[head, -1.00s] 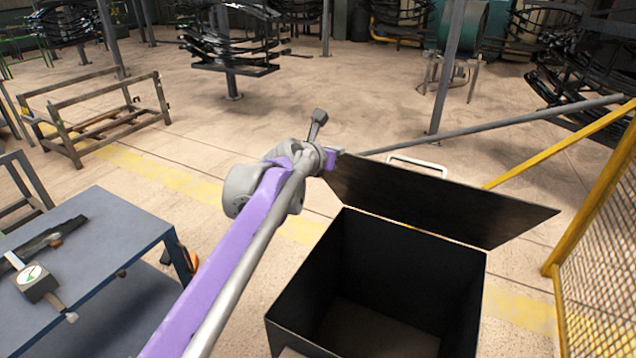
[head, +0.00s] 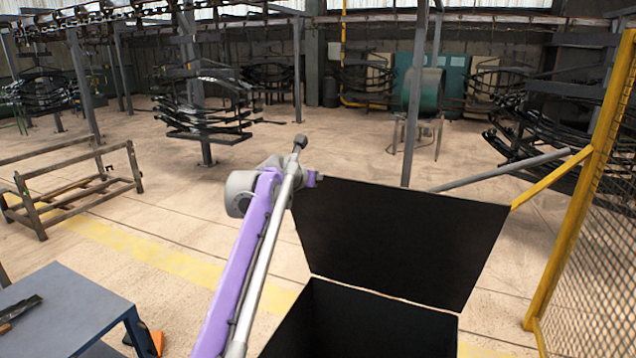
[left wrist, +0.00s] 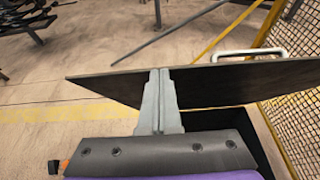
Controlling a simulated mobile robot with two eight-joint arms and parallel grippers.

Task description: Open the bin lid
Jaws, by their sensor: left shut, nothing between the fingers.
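The black bin (head: 345,325) stands in front of me with its top open, its near part cut off by the lower picture edge. Its lid (head: 400,240) stands up steeply from the far rim, inner face towards me. My left gripper (head: 318,180) is at the lid's upper left corner, its fingers small and hard to make out there. In the left wrist view the left gripper (left wrist: 160,75) is shut and empty, its fingers against or just in front of the lid (left wrist: 215,82); contact is unclear. The lid's pale handle (left wrist: 250,54) shows beyond its edge. My right gripper is not in view.
A blue-grey table (head: 65,315) stands at lower left. A yellow-framed mesh fence (head: 590,230) runs along the right side. A metal frame rack (head: 75,190) and hanging spring racks (head: 200,105) stand farther back. The floor behind the lid is largely clear.

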